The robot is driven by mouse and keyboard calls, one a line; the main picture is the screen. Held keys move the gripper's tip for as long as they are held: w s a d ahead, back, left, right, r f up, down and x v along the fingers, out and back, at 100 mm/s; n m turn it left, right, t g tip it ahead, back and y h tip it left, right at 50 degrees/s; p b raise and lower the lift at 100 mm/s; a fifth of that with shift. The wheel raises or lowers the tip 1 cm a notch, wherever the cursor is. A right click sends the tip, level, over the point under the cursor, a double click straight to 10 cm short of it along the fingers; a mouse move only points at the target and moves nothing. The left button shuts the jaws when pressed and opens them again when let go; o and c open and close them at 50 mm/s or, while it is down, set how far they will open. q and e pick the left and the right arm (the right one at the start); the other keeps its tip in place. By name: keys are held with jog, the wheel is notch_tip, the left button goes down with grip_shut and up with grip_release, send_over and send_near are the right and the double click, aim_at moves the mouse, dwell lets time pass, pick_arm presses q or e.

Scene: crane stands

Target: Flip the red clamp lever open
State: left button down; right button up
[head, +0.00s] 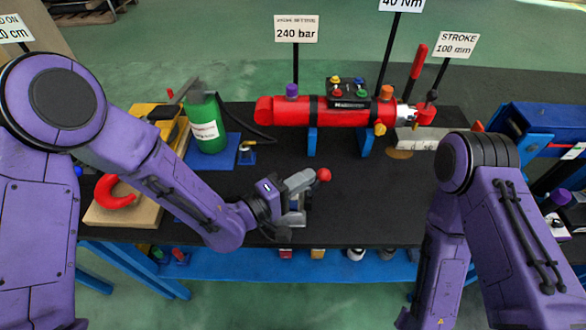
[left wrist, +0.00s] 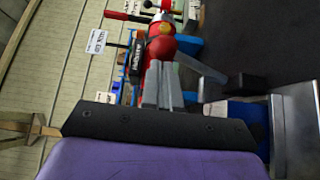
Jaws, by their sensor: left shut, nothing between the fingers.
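A red lever (head: 418,62) stands upright near the right end of the red cylinder (head: 335,110); it also shows in the left wrist view (left wrist: 128,16). A red ball knob (head: 323,174) sits at the tips of my left gripper (head: 304,181), over the middle of the dark bench. In the left wrist view the grey fingers of my left gripper (left wrist: 163,84) are together and point at a red round shape (left wrist: 161,47). Contact with the knob cannot be told. What bears the knob is mostly hidden by the gripper. My right gripper is out of view.
A green bottle (head: 207,125) stands on a blue plate at the back left. A red hook-shaped part (head: 118,192) lies on a wooden board (head: 142,210) at the left. The dark bench top (head: 375,205) is clear right of my left gripper.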

aim_at(321, 180)
pick_arm(q)
jog(key=d+m+y+p, duration=0.1)
jog(key=p, duration=0.1)
jog(key=d+r+g+y+p, duration=0.1)
jog(key=shift+d+m+p, duration=0.15)
jog(key=shift+m+p, duration=0.2)
jog(key=shift+m, duration=0.05)
jog(key=shift+d+f+g+y, duration=0.1)
jog(key=shift+d+g+y, duration=0.15)
jog(key=shift+g+y, duration=0.05)
jog(key=shift+d+f, duration=0.4)
jog(key=shift+d, duration=0.2)
jog(key=shift+d+f, duration=0.25)
jog(key=shift+d, duration=0.3)
jog(key=shift+d+f, duration=0.1)
jog(key=shift+d, duration=0.2)
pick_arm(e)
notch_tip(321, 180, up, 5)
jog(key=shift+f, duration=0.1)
pick_arm(q)
jog(key=shift+s, duration=0.1)
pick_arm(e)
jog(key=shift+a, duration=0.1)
